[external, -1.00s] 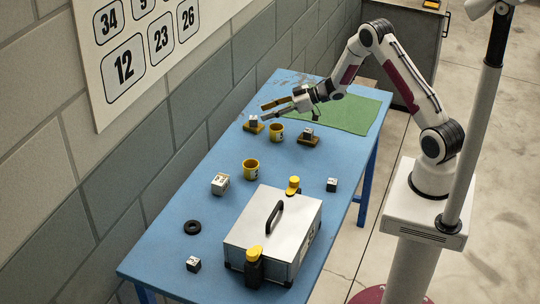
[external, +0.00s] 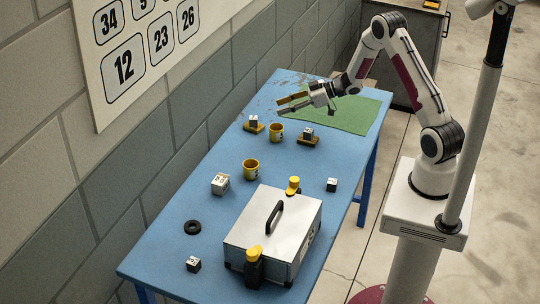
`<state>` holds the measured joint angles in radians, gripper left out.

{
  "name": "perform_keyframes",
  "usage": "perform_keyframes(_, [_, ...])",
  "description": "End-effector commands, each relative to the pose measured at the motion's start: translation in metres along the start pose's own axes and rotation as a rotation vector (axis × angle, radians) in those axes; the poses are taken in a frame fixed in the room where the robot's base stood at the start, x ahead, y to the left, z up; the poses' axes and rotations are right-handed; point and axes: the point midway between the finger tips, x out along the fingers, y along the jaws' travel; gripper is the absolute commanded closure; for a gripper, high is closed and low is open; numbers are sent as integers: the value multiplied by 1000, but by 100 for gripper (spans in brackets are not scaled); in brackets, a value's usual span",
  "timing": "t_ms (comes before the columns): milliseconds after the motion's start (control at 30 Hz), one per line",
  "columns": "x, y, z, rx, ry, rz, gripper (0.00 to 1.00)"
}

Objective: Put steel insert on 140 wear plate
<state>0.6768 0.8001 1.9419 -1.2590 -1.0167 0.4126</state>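A small grey block with dark sides (external: 253,118) sits on a yellow-brown plate (external: 253,127) near the wall side of the blue table. A similar block (external: 308,132) sits on a second such plate (external: 308,139) to its right. Other small blocks stand bare on the table: one right of the case (external: 332,184), a larger pale one (external: 220,183), and one at the front (external: 193,264). Their marks are too small to read, so I cannot tell which is the steel insert or the 140 wear plate. My gripper (external: 279,106) is open and empty, above and beyond the left plate.
Yellow cups (external: 276,131) (external: 250,168) stand mid-table. A silver case (external: 273,235) with a black handle fills the front right, with a yellow-topped black bottle (external: 254,265) and a yellow item (external: 293,186) beside it. A black ring (external: 192,227) lies left. A green mat (external: 350,115) lies at the back.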

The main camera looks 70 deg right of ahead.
Motion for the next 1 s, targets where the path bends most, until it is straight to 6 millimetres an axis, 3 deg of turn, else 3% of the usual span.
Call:
perform_keyframes(267, [0,1,-3,-5,-3,7,61])
perform_keyframes(433, [-1,4,-16,-27,-24,44,61])
perform_keyframes(667, [-9,9,-52,-74,-80,148,61])
perform_keyframes(1000, [-38,6,-107,-114,-171,317,61])
